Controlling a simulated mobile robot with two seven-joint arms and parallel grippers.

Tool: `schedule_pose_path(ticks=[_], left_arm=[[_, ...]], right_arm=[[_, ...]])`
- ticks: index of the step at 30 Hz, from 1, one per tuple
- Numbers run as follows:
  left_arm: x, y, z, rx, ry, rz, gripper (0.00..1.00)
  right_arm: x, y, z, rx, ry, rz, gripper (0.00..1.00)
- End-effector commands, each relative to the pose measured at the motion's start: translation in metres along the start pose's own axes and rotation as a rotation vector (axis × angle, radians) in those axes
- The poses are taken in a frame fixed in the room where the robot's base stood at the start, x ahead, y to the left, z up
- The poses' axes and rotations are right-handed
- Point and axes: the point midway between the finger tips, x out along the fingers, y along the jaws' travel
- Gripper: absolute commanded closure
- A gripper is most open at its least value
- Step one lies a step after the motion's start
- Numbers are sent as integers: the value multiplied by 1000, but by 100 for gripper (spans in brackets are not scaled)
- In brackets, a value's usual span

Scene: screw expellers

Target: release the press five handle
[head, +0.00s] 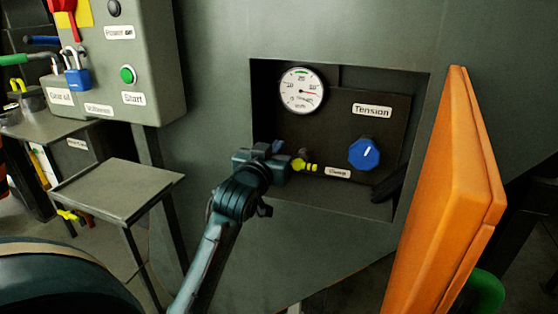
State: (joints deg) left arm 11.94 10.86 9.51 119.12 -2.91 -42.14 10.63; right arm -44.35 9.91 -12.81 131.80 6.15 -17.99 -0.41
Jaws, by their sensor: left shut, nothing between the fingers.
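My left gripper (280,160) reaches into the recess of the grey machine panel, its fingers shut and empty. A small yellow handle (306,166) is just to the right of the fingers; I cannot tell whether they touch. A label (338,172) beside it is too small to read surely. No part in view is legibly marked as press five, so I cannot tell which handle is meant. A black bar-like part (388,185) sits at the recess's lower right. My right gripper does not show.
A gauge (302,91) and a blue Tension knob (364,154) are in the recess. An orange door (445,190) stands open at the right, with a green curved part (487,291) below. A control box (125,60) and small table (117,188) are left.

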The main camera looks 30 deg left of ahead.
Motion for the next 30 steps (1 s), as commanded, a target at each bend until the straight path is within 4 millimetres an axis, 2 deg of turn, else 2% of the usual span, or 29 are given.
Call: schedule_pose_path(ticks=[2,4,10,18,30], left_arm=[[14,0,3,0,-2,-1,100],[15,0,19,0,-6,-1,100],[19,0,36,-1,-2,0,100],[20,0,39,-1,-1,0,100],[21,-7,40,-31,-2,-2,100]], right_arm=[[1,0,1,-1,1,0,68],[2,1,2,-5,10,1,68],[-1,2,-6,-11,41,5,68],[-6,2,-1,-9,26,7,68],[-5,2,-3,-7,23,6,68]])
